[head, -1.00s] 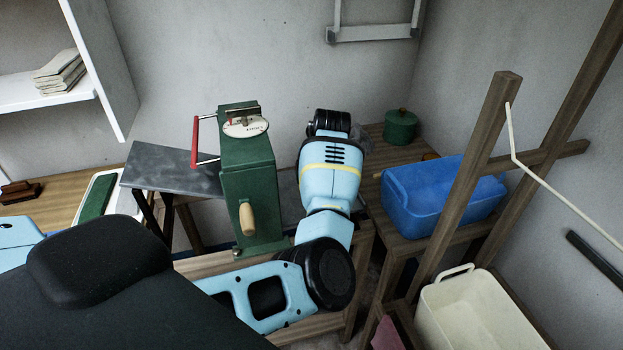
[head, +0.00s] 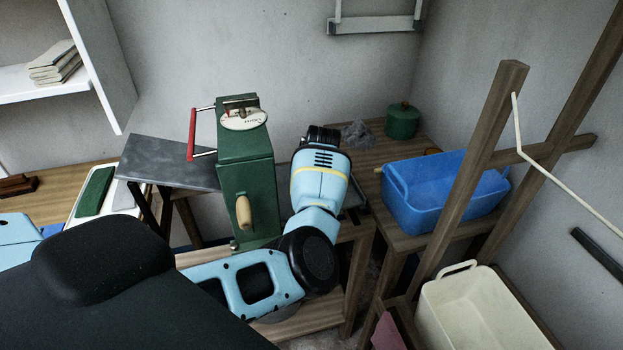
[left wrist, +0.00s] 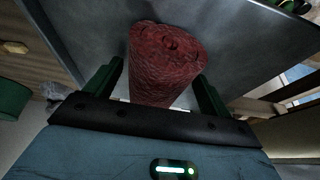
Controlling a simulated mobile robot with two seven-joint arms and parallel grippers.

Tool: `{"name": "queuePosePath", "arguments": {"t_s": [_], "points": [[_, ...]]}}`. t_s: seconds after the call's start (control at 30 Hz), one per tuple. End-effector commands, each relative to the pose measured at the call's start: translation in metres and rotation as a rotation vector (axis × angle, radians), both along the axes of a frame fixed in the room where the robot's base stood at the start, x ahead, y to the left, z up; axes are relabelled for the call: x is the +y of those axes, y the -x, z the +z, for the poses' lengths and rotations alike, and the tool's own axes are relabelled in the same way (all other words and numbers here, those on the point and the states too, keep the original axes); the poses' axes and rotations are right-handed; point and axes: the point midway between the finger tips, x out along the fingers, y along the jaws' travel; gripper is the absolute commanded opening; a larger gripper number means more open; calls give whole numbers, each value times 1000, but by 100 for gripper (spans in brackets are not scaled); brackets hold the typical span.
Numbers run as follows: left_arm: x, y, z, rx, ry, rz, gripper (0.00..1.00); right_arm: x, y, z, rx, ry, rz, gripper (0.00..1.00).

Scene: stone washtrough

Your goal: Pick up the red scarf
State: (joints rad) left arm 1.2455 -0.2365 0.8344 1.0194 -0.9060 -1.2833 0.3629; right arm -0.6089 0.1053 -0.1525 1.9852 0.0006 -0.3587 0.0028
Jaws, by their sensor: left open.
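The red scarf (left wrist: 166,60) is a rolled, textured dark-red bundle in the left wrist view. My left gripper (left wrist: 158,88) is open, with one dark green finger on each side of the scarf. The scarf's lower part shows between the fingers; I cannot tell whether they touch it. In the head view my left arm reaches to the middle, beside the green machine, and its own links hide the gripper and the scarf. My right gripper is in neither view.
A green machine (head: 246,170) with a red handle stands left of my arm. To the right are a blue tub (head: 445,195), a cream bin (head: 477,312) and a wooden frame (head: 470,170). A green pot (head: 402,122) and a grey lump (head: 357,134) sit at the back.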

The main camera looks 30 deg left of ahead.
Motion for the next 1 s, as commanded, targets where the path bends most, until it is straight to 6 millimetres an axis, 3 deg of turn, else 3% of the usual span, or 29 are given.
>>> {"name": "queuePosePath", "arguments": {"t_s": [0.2, 0.6, 0.67, 0.87, 1.0], "points": [[0, -1, 1, -3, 0, 0, 82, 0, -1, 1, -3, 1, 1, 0], [0, -1, 1, -3, 0, 0, 30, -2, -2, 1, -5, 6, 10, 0], [1, -1, 2, -4, -1, 0, 25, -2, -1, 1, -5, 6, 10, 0], [1, -1, 4, -5, -1, 1, 25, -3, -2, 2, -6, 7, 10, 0], [1, -2, 19, -8, -2, 1, 25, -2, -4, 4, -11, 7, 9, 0]]}}
